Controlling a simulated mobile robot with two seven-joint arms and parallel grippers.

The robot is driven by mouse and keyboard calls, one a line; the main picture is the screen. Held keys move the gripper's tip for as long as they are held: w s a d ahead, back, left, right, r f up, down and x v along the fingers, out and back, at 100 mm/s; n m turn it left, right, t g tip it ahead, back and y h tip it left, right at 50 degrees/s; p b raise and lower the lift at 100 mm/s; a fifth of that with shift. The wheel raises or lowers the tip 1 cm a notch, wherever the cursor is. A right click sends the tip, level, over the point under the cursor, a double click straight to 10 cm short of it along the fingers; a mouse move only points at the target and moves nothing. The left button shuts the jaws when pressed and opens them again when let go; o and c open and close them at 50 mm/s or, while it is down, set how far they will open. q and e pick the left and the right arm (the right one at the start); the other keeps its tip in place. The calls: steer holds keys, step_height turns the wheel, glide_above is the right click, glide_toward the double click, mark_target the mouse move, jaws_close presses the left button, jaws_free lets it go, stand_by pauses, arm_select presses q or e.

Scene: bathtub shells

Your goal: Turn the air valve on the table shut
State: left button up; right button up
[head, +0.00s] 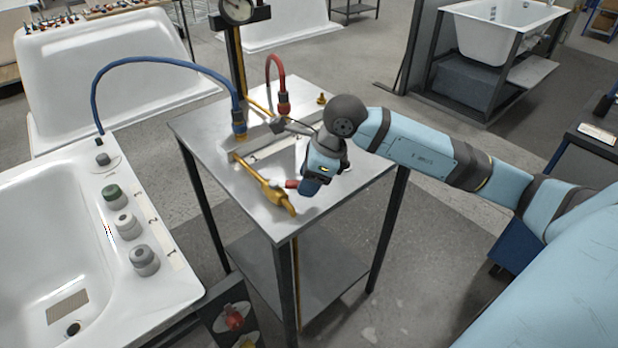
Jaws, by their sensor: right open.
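The air valve (278,196) is part of a brass pipe on the metal table (240,193), near its front edge. A short red-ended handle (291,184) sticks out from the valve to the right, across the line of the pipe. My right gripper (306,186) is open and points down at the handle's red end. The gripper's body hides part of the handle's tip, and I cannot tell whether the fingers touch it. My left gripper is out of view.
A blue hose (165,61) and a red hose (277,64) rise from fittings at the table's back. A gauge (238,8) stands on a post behind. A white bathtub shell (60,225) with several knobs is at the left. The table's left front area is clear.

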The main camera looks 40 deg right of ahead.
steer(key=c, duration=0.7)
jaws_close()
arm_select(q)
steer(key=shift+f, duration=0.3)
